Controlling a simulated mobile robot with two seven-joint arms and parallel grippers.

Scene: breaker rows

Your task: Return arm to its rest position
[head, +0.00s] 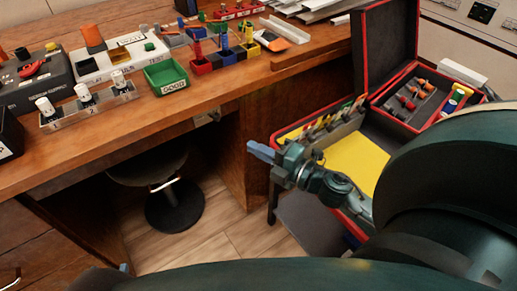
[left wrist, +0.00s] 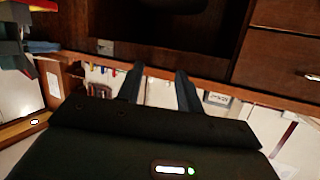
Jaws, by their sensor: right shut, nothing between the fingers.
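My right gripper (head: 262,152) is in the head view, in front of the desk's right end and left of the open case. Its blue fingers are together and hold nothing. My right arm (head: 325,180) reaches to it from the right, over the case's front. My left gripper (left wrist: 160,78) shows in the left wrist view with its two dark fingers apart and nothing between them. In the head view, a dark green link of mine crosses the bottom and hides most of the left gripper. Only a small blue tip shows there at the lower left.
The wooden desk (head: 215,92) carries a green bin (head: 165,76), a clear rack with white-capped parts (head: 88,99) and coloured blocks. The open red-edged case (head: 385,35) stands at the right, close to my right arm. A stool (head: 172,205) stands beneath the desk. Bare floor lies between.

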